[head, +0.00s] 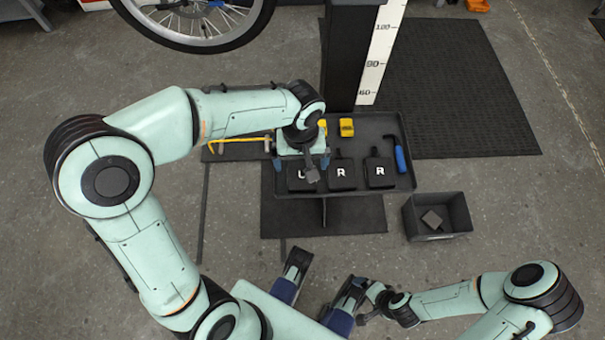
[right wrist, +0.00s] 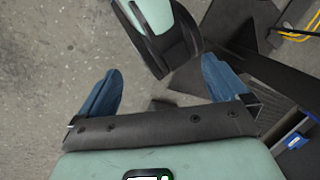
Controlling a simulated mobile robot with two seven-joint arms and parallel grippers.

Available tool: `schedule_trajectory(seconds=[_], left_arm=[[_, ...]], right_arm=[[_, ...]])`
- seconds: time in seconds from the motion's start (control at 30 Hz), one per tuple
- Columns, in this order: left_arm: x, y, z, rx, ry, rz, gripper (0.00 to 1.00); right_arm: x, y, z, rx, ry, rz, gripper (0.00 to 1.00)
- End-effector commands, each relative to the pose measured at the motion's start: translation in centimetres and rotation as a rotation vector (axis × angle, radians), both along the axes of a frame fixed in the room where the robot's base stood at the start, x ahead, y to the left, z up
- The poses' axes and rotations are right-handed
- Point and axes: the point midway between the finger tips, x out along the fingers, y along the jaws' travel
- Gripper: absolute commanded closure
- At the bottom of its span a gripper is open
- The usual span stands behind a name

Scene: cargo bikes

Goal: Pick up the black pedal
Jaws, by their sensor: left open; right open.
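Three flat black pedals lie in a row on a dark tray (head: 402,150). The middle pedal (head: 342,181) and the right pedal (head: 380,182) each carry a white R. The left pedal (head: 294,183) has a white letter partly covered by my left gripper (head: 301,164). That gripper is open, above the left pedal, with one blue finger on each side. I cannot tell whether it touches the pedal. My right gripper (right wrist: 160,78) is open and empty in the right wrist view, away from the tray.
A yellow item (head: 347,127) and a blue-handled tool (head: 400,158) lie on the tray. A yellow-framed tool (head: 238,141) is at its left. A grey bin (head: 455,213) with a dark block (head: 432,219) stands on the floor at right. A post (head: 350,50) rises behind the tray.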

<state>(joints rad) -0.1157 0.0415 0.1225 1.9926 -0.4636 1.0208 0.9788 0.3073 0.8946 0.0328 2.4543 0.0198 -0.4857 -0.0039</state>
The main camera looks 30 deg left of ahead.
Motion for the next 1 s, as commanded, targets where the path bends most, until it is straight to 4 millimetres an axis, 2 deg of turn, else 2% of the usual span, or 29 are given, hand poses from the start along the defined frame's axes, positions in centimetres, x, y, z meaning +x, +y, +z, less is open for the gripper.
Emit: schedule_trajectory(seconds=[0.17,0.4,0.7,0.73,0.77,0.9,1.0], left_arm=[[-0.3,-0.2,-1.6,0.000,0.002,-0.001,0.00],[-0.8,-0.6,-5.0,0.000,0.004,-0.002,0.00],[-0.8,-0.6,-5.5,-0.001,-0.001,-0.001,0.00],[-0.8,-0.6,-5.5,-0.001,-0.001,-0.001,0.03],[-0.8,-0.6,-5.5,-0.001,-0.001,-0.001,0.13],[-0.8,-0.6,-5.5,-0.001,-0.001,-0.001,0.59],[-0.8,-0.6,-5.4,-0.001,-0.002,-0.001,0.61]], right_arm=[[0.7,-0.3,-0.7,-0.008,-0.017,-0.007,0.00],[2.5,-1.2,-2.1,-0.032,-0.066,-0.028,0.00],[2.8,-1.4,-2.2,-0.037,-0.076,-0.031,0.00],[2.8,-1.4,-2.2,-0.037,-0.076,-0.031,0.00],[2.8,-1.4,-2.2,-0.037,-0.076,-0.031,0.00],[2.8,-1.4,-2.2,-0.036,-0.076,-0.031,0.00],[2.8,-1.3,-2.2,-0.036,-0.076,-0.031,0.00]])
